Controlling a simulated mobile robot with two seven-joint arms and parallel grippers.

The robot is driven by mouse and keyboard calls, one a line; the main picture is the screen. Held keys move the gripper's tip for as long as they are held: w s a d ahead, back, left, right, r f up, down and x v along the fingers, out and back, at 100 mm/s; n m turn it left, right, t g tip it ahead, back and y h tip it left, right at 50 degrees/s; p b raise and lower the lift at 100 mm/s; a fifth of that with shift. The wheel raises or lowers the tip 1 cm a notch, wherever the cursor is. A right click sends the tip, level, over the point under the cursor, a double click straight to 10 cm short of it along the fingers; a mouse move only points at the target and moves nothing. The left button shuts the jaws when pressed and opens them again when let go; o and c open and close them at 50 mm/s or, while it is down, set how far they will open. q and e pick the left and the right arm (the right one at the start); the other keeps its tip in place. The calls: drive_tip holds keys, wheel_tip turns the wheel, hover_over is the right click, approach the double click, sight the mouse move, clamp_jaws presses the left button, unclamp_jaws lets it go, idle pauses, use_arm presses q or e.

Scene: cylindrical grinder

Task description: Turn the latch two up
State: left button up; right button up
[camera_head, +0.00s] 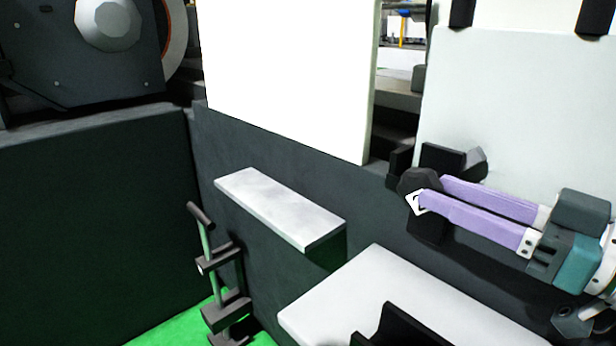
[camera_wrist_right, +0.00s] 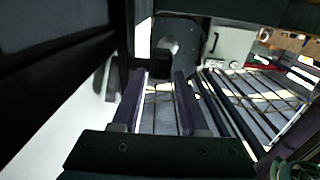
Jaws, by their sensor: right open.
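A black latch-like part with a rounded knob (camera_head: 416,179) sits at the lower left edge of the pale panel on the right. I cannot tell from any label that it is latch two. My right gripper (camera_head: 433,193) reaches in from the right with its two purple fingers apart, their tips at the knob. Contact cannot be made out. In the right wrist view the fingers (camera_wrist_right: 161,80) are also apart, with a dark rounded part (camera_wrist_right: 166,48) just beyond and between the tips. My left gripper is not in view.
The pale panel (camera_head: 515,120) stands behind my right gripper. A black block (camera_head: 452,160) juts out beside the knob. A grey ledge (camera_head: 280,207) and a pale block (camera_head: 375,285) project from the dark machine wall. A dark stand with a lever (camera_head: 208,245) rises from the green floor.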

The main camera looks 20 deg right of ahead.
sight(402, 178)
drive_tip(key=b+x, duration=0.1)
drive_tip(key=x, duration=0.6)
drive_tip(key=shift+a+b, duration=0.1)
drive_tip(key=shift+b, duration=0.2)
clamp_jaws()
